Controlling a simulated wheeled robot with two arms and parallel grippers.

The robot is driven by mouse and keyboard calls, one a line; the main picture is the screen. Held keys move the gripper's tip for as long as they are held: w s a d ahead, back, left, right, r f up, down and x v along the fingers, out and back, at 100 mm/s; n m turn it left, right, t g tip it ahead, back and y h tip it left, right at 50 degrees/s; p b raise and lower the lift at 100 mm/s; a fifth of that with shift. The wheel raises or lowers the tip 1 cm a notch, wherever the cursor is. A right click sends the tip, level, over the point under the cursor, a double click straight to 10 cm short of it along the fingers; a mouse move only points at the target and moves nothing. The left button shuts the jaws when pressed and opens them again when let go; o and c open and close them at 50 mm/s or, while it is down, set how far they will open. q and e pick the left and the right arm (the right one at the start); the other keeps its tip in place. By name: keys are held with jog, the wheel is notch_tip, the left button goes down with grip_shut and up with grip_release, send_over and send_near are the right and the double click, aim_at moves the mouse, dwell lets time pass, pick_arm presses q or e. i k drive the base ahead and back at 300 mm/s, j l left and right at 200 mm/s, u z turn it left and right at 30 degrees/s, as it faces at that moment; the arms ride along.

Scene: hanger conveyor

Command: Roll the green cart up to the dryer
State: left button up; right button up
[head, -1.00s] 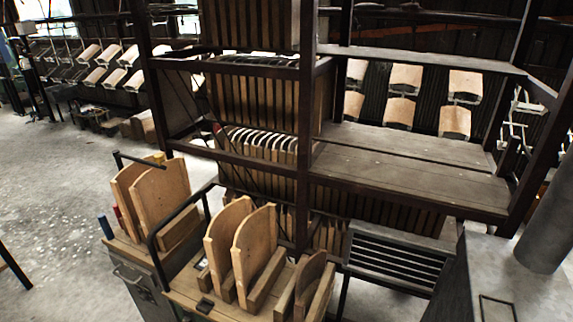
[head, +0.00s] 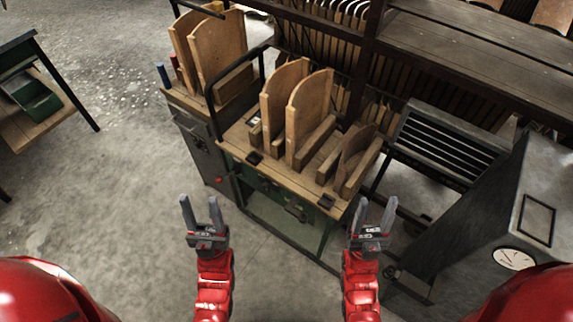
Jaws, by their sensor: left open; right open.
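The green cart (head: 278,212) stands in the middle of the head view, with a wooden top, a dark green frame and a black tube handle (head: 209,108) at its left end. Upright curved wooden panels (head: 305,108) stand in slots on its top. A grey machine with a round dial (head: 513,258) stands to its right; I cannot tell for sure that it is the dryer. My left gripper (head: 198,206) is open and empty, in front of the cart's left end. My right gripper (head: 376,210) is open and empty, near the cart's front right corner. Neither visibly holds the cart.
A grey cabinet (head: 205,150) with more wooden panels stands close to the cart's left. A slatted grey unit (head: 435,145) and a dark rack (head: 470,55) stand behind and right. A bench (head: 45,125) with a green bin is far left. The concrete floor (head: 120,220) at left is clear.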

aim_at(302, 205)
jog(key=i+j, duration=0.55)
jog(key=j, duration=0.3)
jog(key=i+j, duration=0.3)
jog(key=j+u, duration=0.05)
jog(key=j, duration=0.05)
